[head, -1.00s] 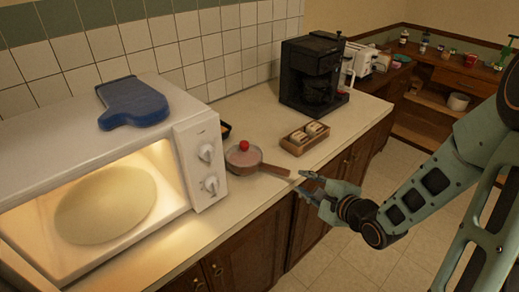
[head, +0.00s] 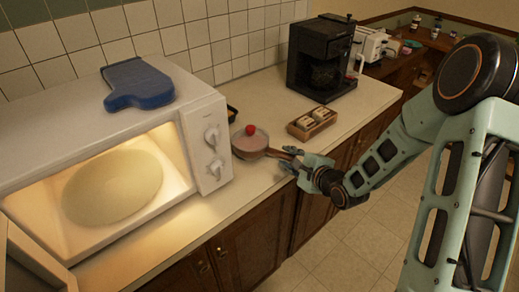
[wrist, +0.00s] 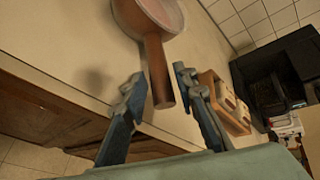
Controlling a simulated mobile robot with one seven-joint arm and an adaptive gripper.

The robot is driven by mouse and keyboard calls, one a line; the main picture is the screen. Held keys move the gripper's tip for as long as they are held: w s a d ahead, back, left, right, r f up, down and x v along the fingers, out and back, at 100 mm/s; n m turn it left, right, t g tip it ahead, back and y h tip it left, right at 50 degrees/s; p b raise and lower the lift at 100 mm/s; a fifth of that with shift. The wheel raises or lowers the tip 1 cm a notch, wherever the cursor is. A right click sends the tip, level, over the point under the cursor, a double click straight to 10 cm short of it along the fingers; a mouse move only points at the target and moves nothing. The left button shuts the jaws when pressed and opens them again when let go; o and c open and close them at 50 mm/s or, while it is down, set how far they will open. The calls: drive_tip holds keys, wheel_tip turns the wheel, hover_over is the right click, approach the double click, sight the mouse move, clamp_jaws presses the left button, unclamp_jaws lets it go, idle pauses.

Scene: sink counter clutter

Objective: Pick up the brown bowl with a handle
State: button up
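The brown bowl with a handle (head: 250,146) sits on the counter just right of the microwave, with a red round thing (head: 251,130) on or in it. Its handle (wrist: 158,72) points toward my gripper. In the wrist view my gripper (wrist: 160,88) is open, with one finger on each side of the handle's end. The handle does not look gripped. In the head view my gripper (head: 292,160) is at the handle's end, and its fingers are small there.
A microwave (head: 212,150) with its door open stands left, with a blue oven mitt (head: 138,84) on top. A wooden box (head: 311,124) with pale items lies right of the bowl. A black coffee maker (head: 320,58) stands behind. The counter's front edge runs below my gripper.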

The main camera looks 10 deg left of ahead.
drive_tip(key=shift+w, duration=0.15)
drive_tip(key=shift+a, duration=0.1)
clamp_jaws()
